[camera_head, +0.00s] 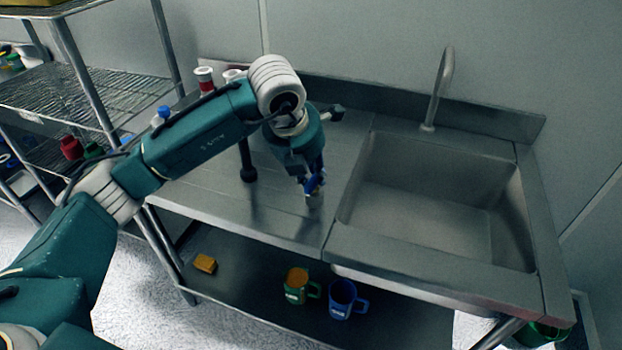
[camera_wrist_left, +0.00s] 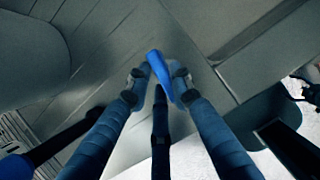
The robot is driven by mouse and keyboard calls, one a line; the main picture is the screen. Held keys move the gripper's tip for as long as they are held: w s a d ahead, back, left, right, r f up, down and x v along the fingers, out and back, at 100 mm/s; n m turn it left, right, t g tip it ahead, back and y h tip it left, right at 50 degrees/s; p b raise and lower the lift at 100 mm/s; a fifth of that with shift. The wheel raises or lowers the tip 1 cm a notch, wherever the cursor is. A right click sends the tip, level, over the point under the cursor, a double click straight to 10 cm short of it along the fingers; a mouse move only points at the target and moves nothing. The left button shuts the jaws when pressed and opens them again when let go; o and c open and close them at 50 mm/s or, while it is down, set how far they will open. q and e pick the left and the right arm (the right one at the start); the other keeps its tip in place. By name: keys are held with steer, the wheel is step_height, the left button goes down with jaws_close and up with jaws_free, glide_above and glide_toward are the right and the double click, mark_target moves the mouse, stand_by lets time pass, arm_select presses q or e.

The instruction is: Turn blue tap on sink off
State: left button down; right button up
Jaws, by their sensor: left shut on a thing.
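The blue tap (camera_wrist_left: 157,66) shows in the left wrist view as a long blue handle between my left gripper's fingertips (camera_wrist_left: 159,88). In the head view my left gripper (camera_head: 314,187) reaches down over the worktop at the left of the sink (camera_head: 352,215). It is shut on the blue tap, which is mostly hidden by the fingers there. The grey spout (camera_head: 442,85) stands upright behind the sink and curves at its top. I cannot tell whether water runs. My right gripper is not in view.
A lower shelf (camera_head: 250,290) under the worktop holds a green and yellow mug (camera_head: 297,285), a blue mug (camera_head: 342,297) and a yellow block (camera_head: 205,263). Wire shelving (camera_head: 90,95) stands at the left. The sink basin looks empty.

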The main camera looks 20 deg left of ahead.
arm_select(q)
steer(key=shift+n+y+b, duration=0.3)
steer(key=shift+n+b, duration=0.2)
steer(key=shift+n, duration=0.5)
steer(key=shift+r, duration=0.1)
steer(key=c, duration=1.5)
jaws_free()
steer(key=v, duration=1.2)
steer(key=shift+s+d, duration=0.1)
